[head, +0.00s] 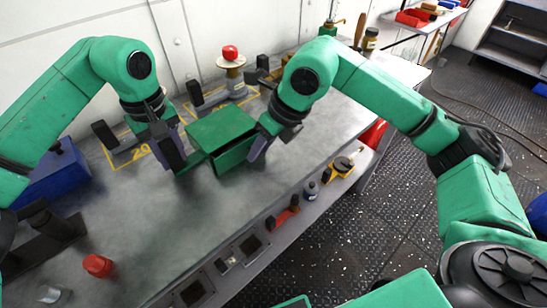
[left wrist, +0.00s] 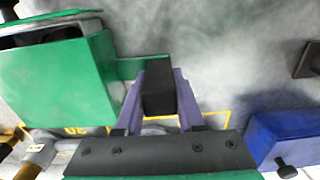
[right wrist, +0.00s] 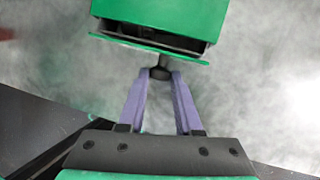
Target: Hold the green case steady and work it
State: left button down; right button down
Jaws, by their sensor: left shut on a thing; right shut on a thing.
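The green case (head: 220,126) stands on the grey bench between my grippers. It also shows in the left wrist view (left wrist: 62,82) and the right wrist view (right wrist: 165,15). My left gripper (left wrist: 158,85) is shut on a black upright block at the end of a green strip (left wrist: 129,68) beside the case. My right gripper (right wrist: 161,78) is shut on the small black knob (right wrist: 160,62) on the case's front. A dark gap shows between the case body and its green front panel (right wrist: 150,47), so the drawer is partly out. Its inside is mostly hidden.
A blue box (head: 52,172) lies at the left. A red button on a round stand (head: 233,72) is behind the case. A red piece (head: 97,265) is near the front left. Tools lie on the ledge at the bench's front edge. The bench before the case is clear.

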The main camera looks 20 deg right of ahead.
pick_arm(q)
jog(key=shift+d, duration=0.1)
pick_arm(e)
jog(key=shift+w+a+r, duration=0.1)
jog(key=shift+w+a, duration=0.15)
jog(key=shift+w, duration=0.25)
jog(key=shift+w+a, duration=0.25)
jog(key=shift+w, duration=0.25)
jog(key=c, duration=0.6)
grip_release()
jog(key=shift+d, duration=0.1)
jog(key=v, duration=1.2)
jog(key=shift+s, duration=0.1)
